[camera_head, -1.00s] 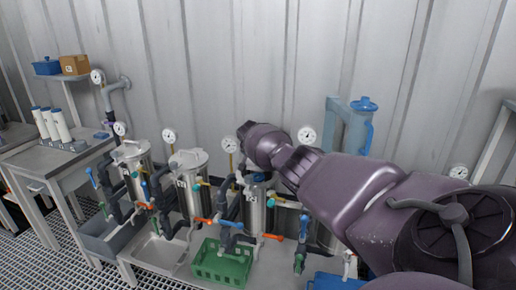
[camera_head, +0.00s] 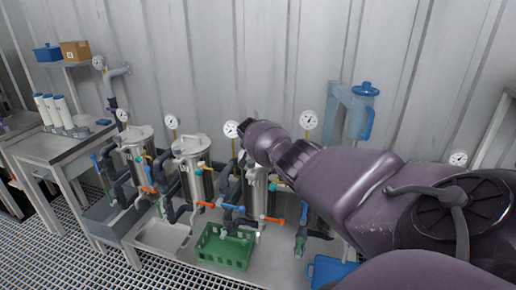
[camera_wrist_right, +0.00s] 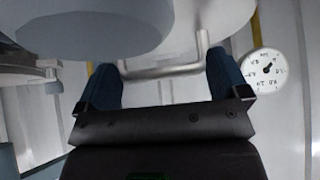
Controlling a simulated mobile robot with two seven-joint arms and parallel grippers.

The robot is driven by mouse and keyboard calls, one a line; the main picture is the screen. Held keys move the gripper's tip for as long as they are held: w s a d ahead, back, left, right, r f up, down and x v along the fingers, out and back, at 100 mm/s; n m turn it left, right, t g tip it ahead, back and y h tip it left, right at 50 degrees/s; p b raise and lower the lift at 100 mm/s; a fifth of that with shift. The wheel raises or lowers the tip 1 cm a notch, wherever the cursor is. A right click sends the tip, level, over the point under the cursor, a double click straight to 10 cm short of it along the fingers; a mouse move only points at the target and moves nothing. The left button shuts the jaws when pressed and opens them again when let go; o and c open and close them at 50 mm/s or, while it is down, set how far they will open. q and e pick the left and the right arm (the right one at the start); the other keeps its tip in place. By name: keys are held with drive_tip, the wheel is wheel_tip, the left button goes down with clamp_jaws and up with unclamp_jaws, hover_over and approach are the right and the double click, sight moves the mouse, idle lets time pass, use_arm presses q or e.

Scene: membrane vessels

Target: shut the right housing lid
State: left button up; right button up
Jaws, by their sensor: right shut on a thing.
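In the head view my right arm crosses from the lower right, and its wrist end hides the top of a steel housing (camera_head: 258,190). The lid there is not clear. In the right wrist view a bent metal bar handle (camera_wrist_right: 160,71) runs between the blue fingers of my right gripper (camera_wrist_right: 163,75), which is shut on it. A large pale rounded surface (camera_wrist_right: 90,28) fills the top left there; I cannot tell whether it is the lid. Two more housings, left (camera_head: 134,155) and middle (camera_head: 192,165), have their lids on. My left gripper is not in view.
A green crate (camera_head: 223,250) and a blue tray (camera_head: 332,270) sit low in front of the housings. A gauge (camera_wrist_right: 264,71) is right of my right gripper. White cartridges (camera_head: 62,112) stand on the left bench.

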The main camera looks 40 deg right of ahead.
drive_tip(key=shift+s+a+f, duration=0.15)
drive_tip(key=shift+f, duration=0.25)
drive_tip(key=shift+s+a+f, duration=0.1)
drive_tip(key=shift+f, duration=0.25)
drive_tip(key=o, duration=0.9)
drive_tip(key=shift+w+r, duration=0.1)
drive_tip(key=shift+w+d+r, duration=0.1)
drive_tip(key=shift+d+r, duration=0.05)
drive_tip(key=shift+r, duration=0.1)
